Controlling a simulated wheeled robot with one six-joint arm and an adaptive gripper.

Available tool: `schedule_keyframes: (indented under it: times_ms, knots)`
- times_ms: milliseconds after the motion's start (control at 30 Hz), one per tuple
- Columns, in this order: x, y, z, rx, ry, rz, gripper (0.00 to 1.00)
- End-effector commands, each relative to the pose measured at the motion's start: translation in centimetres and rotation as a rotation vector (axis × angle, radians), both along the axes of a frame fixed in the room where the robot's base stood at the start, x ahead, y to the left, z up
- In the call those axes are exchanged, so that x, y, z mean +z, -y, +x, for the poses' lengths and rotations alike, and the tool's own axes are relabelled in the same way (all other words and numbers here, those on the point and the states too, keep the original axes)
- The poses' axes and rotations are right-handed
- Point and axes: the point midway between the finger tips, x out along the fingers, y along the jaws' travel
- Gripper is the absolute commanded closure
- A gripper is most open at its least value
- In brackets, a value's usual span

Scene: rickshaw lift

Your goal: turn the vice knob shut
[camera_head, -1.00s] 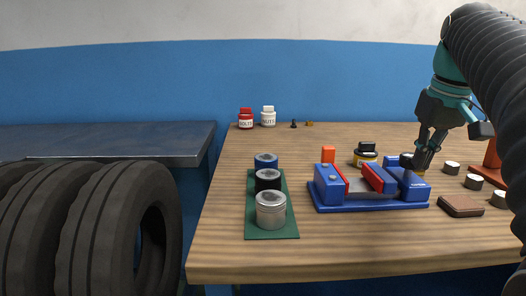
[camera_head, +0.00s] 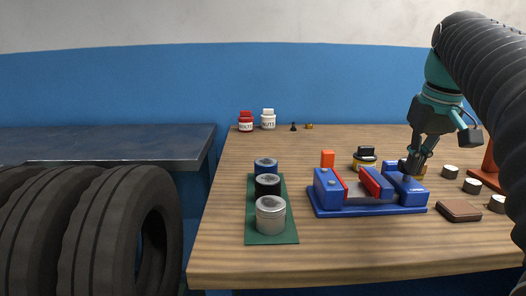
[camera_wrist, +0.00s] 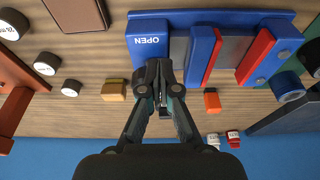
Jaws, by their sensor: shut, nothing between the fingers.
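The blue vice (camera_head: 330,203) stands on the wooden bench with two red jaws (camera_head: 370,183) and a gap between them. In the wrist view its blue end block (camera_wrist: 150,45) carries the word OPEN, and the gap between the red and blue jaw faces also shows. My gripper (camera_head: 411,173) is at the right end of the vice, pointing down. In the wrist view my gripper (camera_wrist: 160,80) has its fingertips together at the edge of the block below the label. I cannot make out the knob; my fingers cover that spot. Whether they touch the vice is unclear.
A green mat (camera_head: 287,236) with three cans lies left of the vice. An orange block (camera_head: 327,158) and a dark-lidded jar (camera_head: 366,154) stand behind it. A brown box (camera_head: 459,210) and several small round tins (camera_head: 472,186) lie to the right. The front bench strip is clear.

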Motion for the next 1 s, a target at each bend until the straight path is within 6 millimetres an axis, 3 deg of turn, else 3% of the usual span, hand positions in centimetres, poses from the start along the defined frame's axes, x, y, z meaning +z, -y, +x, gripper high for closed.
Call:
schedule_keyframes:
  times_ms: [400,1000]
  knots:
    - [0.3,-0.3,-0.7,0.000,0.002,0.000,1.00]
    - [5.7,-0.2,-0.7,0.000,0.002,0.000,1.00]
